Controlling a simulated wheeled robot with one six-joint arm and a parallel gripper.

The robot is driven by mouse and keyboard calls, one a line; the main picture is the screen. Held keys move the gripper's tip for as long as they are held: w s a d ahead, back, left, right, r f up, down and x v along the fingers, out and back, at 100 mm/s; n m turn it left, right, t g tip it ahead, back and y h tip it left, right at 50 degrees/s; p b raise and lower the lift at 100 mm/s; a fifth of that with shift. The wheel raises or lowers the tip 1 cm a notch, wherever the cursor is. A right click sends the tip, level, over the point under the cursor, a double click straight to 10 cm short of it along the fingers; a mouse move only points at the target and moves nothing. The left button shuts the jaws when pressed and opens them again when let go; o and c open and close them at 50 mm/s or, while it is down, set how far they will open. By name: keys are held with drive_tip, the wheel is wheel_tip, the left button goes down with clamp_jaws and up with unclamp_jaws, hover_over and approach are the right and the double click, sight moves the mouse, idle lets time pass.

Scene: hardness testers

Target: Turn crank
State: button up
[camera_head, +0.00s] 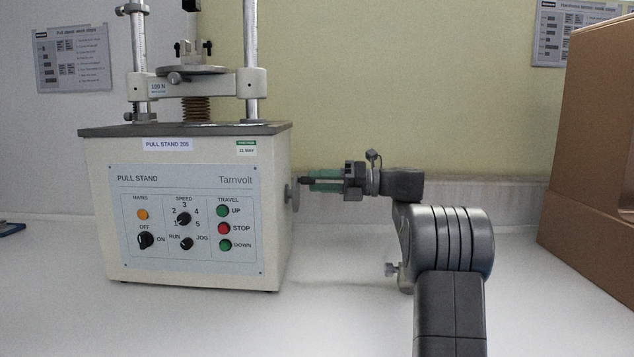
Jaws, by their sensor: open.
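The crank (293,196) is a grey disc seen nearly edge-on at the right side of the pull stand (118,268), a cream box labelled "PULL STAND" and "Tarnvolt". My gripper (311,181) comes in from the right, level with the crank, its green-padded fingers pointing left at it. The jaws are open. A small dark piece, perhaps the crank's handle, shows at the fingertips. I cannot tell whether the fingers touch it or sit around it.
The stand's front has a speed dial (184,218), switches and travel buttons. Two steel columns (251,60) and a crossbar (225,84) rise above it. A brown cardboard box (600,130) stands at the right. The white bench (330,290) between is clear. A wall is behind.

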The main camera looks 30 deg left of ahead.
drive_tip(key=p+v, duration=0.2)
drive_tip(key=v, duration=1)
drive_tip(key=shift+w+d, duration=0.2)
drive_tip(key=shift+d, duration=0.15)
drive_tip(key=shift+a, duration=0.1)
drive_tip(key=b+x, duration=0.2)
drive_tip(key=x, duration=1.1)
drive_tip(key=shift+s+a, duration=0.2)
drive_tip(key=shift+a, duration=0.1)
